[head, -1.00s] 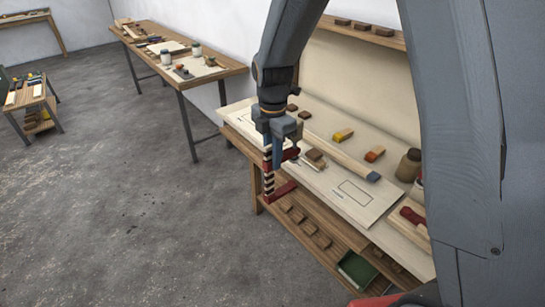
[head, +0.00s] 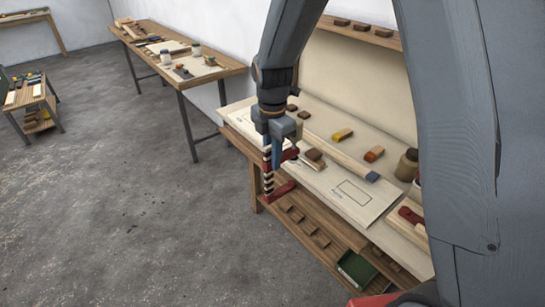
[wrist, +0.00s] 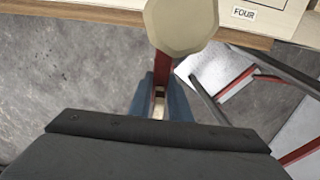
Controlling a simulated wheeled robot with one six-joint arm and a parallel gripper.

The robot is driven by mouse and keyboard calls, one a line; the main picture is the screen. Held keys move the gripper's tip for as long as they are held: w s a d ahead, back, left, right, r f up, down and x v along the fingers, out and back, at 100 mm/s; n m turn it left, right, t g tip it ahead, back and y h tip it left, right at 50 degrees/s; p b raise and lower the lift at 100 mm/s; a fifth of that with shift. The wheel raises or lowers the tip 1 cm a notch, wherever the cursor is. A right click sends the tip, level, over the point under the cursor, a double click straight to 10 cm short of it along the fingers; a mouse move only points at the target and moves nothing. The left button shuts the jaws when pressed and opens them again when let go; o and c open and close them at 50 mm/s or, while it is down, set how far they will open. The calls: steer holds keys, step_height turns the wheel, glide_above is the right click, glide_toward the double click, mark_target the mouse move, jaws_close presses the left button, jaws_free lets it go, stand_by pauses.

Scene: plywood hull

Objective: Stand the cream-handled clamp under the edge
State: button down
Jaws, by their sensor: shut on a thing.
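The clamp (head: 268,181) has a bar banded in dark and light, with red parts at top and bottom. It hangs upright at the workbench's near-left front edge. Its lower red arm (head: 283,190) points right, below the level of the bench top. My gripper (head: 275,157) is shut on the clamp from above. In the wrist view, my blue fingers (wrist: 160,102) are either side of the clamp's red part, and a cream faceted knob (wrist: 181,24) overlaps the board edge. I cannot tell whether the clamp touches the edge.
A pale board (head: 330,182) covers the workbench top, with a dark block (head: 314,154) near the clamp. The lower shelf (head: 332,246) holds several blocks and a green box (head: 356,269). Another table (head: 215,71) stands behind.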

mark_target(285, 152)
steer(key=shift+w, duration=0.1)
steer(key=shift+w+d, duration=0.6)
steer(key=shift+d, duration=0.3)
steer(key=shift+w+d, duration=0.55)
steer(key=shift+d, duration=0.35)
steer(key=shift+w+d, duration=0.1)
steer(key=shift+d, duration=0.05)
steer(key=shift+w+d, duration=0.65)
steer(key=shift+d, duration=0.35)
steer(key=shift+w+d, duration=0.65)
steer(key=shift+d, duration=0.3)
steer(key=c, duration=1.6)
jaws_free()
steer(key=shift+o, duration=0.2)
